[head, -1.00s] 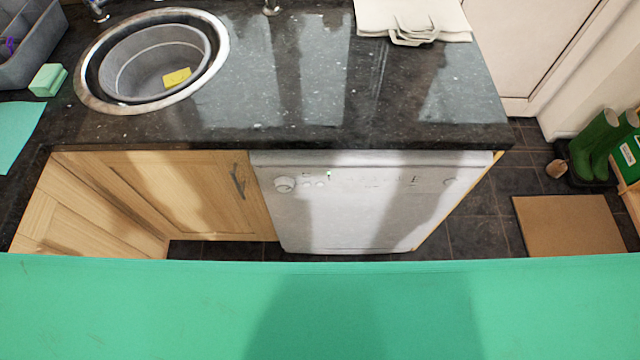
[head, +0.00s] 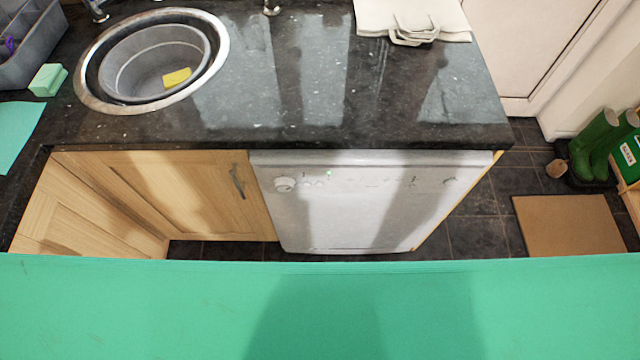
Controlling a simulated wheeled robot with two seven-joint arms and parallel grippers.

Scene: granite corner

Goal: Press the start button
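A white dishwasher (head: 365,215) stands under the dark worktop, its front shut. Neither of my grippers is in view.
A dark speckled worktop (head: 270,128) overhangs the dishwasher. It holds a round sink (head: 150,100) with a yellow sponge (head: 177,77) and a white bag (head: 410,20). A wooden cupboard (head: 190,195) is at left. Green boots (head: 594,145) and a brown mat (head: 568,225) are at right.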

